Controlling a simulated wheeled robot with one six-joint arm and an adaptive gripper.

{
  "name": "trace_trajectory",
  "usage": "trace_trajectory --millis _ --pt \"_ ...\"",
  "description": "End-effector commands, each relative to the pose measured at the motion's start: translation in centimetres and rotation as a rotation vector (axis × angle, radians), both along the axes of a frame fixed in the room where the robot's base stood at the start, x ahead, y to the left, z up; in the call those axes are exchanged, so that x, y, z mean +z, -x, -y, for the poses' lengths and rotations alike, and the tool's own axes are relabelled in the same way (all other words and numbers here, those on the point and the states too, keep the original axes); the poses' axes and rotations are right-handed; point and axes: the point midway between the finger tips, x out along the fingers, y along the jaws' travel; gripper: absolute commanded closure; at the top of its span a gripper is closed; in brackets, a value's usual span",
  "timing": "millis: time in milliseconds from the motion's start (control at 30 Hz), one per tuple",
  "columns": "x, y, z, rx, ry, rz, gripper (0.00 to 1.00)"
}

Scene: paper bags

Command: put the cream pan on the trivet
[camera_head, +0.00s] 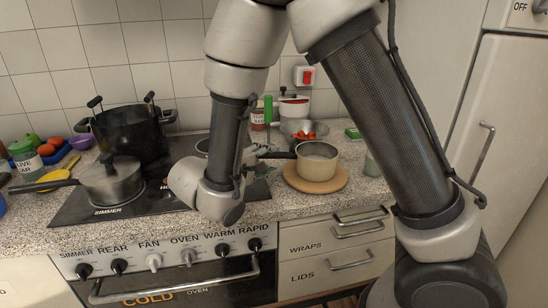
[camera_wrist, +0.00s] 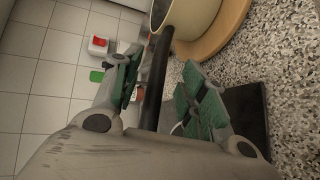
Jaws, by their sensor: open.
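The cream pan (camera_head: 317,162) sits upright on the round wooden trivet (camera_head: 316,185) on the counter, right of the hob. Its dark handle (camera_head: 276,155) points left toward my wrist. In the wrist view part of the pan (camera_wrist: 193,17) and the trivet's edge (camera_wrist: 232,22) show at the top. My gripper (camera_wrist: 162,88) is open, with the dark handle (camera_wrist: 155,80) running between its green-padded fingers; I see no finger closed on it. In the head view my wrist hides most of the gripper.
A black pot (camera_head: 130,138) and a lidded grey saucepan (camera_head: 110,182) stand on the hob (camera_head: 85,208). Behind the cream pan are a metal colander (camera_head: 297,127) with red food and a white-and-red pot (camera_head: 294,106).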

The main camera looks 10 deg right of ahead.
Motion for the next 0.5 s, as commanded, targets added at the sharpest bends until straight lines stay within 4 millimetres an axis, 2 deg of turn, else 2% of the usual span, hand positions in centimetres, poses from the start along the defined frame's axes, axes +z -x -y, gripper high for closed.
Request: trace_trajectory --millis 33,200,500 --pt "0.3 0.8 -1.1 0.006 -0.003 0.001 0.58" --pt "1.1 3.0 -3.4 0.005 -0.002 0.0 0.58" --pt "1.6 4.5 -4.8 0.0 0.001 -0.001 0.58"
